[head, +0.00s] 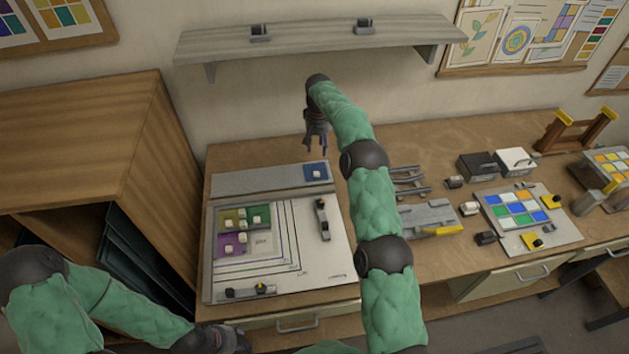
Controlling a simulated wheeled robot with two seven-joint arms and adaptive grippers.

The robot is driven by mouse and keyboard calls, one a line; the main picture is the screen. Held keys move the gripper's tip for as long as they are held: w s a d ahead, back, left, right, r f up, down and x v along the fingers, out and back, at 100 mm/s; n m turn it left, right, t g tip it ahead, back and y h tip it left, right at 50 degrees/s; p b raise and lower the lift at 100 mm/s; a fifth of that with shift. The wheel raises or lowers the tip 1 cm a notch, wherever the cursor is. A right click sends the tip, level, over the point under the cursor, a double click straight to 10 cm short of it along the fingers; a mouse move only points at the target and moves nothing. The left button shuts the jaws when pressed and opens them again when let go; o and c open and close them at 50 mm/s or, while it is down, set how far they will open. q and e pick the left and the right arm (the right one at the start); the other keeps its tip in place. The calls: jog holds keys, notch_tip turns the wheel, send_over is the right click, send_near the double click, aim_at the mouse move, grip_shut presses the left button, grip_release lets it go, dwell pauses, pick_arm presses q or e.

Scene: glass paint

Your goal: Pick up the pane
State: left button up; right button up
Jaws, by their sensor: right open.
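A blue pane (316,172) with a small white block on it lies at the right end of a grey strip (255,180) at the back of the workbench. My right gripper (316,150) points down just above the blue pane, open, with nothing visible between its fingers. More panes lie together on the white pattern board: an olive pane (229,216), a green pane (265,222) and a purple pane (226,250), with small white blocks on them. My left gripper (228,343) is low at the bottom edge, partly cut off; its fingers are not clear.
The white pattern board (325,265) carries a dark-handled clamp (322,218) at right and a grey bar (247,292) in front. A shelf (320,40) hangs above. Right of my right arm are a grey fixture (428,216), small boxes (477,166) and a coloured-tile panel (505,220).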

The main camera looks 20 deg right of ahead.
jog(key=b, duration=0.3)
send_over(317, 174)
notch_tip(317, 174, down, 4)
notch_tip(317, 174, down, 11)
jog(key=shift+w+r, duration=0.1)
jog(key=shift+r, duration=0.1)
pick_arm(q)
notch_tip(317, 174, down, 4)
jog(key=shift+f, duration=0.25)
pick_arm(e)
grip_shut()
